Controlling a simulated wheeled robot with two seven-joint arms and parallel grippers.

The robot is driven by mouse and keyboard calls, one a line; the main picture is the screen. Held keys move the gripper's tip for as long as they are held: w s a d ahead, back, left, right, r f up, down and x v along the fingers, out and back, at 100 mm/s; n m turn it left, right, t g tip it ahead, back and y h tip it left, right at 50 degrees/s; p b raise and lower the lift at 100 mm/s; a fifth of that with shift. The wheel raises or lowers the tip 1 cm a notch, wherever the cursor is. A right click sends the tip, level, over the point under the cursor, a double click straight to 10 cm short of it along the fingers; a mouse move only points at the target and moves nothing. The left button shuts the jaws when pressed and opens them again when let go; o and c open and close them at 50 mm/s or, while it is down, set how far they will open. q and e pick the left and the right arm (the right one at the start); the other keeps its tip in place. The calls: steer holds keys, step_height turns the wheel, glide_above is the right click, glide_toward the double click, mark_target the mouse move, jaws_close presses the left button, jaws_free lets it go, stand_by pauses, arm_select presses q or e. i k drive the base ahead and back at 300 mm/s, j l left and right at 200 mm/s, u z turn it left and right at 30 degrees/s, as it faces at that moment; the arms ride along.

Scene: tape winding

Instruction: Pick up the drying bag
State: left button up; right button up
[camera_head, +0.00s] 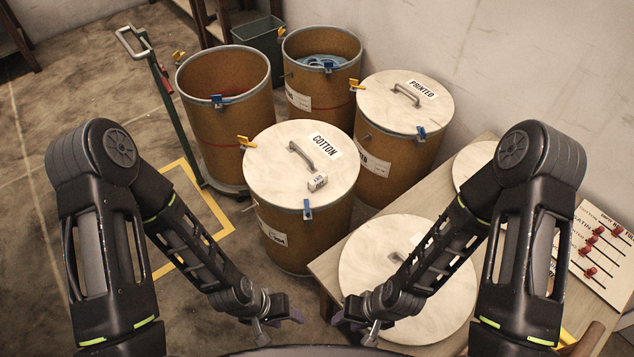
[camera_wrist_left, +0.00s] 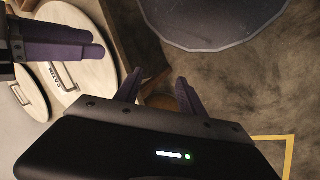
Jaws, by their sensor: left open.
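A small white printed packet, which looks like the drying bag (camera_head: 317,182), lies on the pale round lid marked COTTON (camera_head: 275,170), in front of its handle. The lid sits on a brown drum (camera_head: 285,245). My left gripper (camera_head: 280,322) is low in front of this drum, apart from the bag. In the left wrist view my left gripper (camera_wrist_left: 158,92) has its purple fingers spread, with nothing held. The bag does not show there. My right gripper (camera_head: 352,325) is low over the bench's near end, its fingers seen edge-on, so I cannot tell its opening.
An open drum (camera_head: 222,135) stands at the left, another (camera_head: 320,95) behind, and a lidded drum marked PRINTED (camera_head: 400,150) at right. A wooden bench (camera_head: 335,262) holds loose lids (camera_head: 365,255) and a board with red pegs (camera_head: 600,250). A green cart handle (camera_head: 165,95) stands left.

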mark_target(313, 185)
steer(key=z, duration=0.6)
steer(key=j+z, duration=0.25)
steer(key=z, duration=0.25)
steer(key=i+j+z, duration=0.1)
steer(key=j+z, duration=0.15)
steer(key=z, duration=0.2)
steer(key=j+z, duration=0.25)
steer(key=z, duration=0.25)
steer(key=k+j+z, duration=0.1)
steer(key=j+z, duration=0.15)
steer(key=z, duration=0.25)
steer(key=k+j+z, duration=0.15)
steer(key=j, duration=0.35)
steer(key=k+j+z, duration=0.1)
steer(key=k+j, duration=0.25)
steer(key=j, duration=0.15)
steer(key=k+j+z, duration=0.15)
steer(key=k+j, duration=0.15)
steer(key=j, duration=0.15)
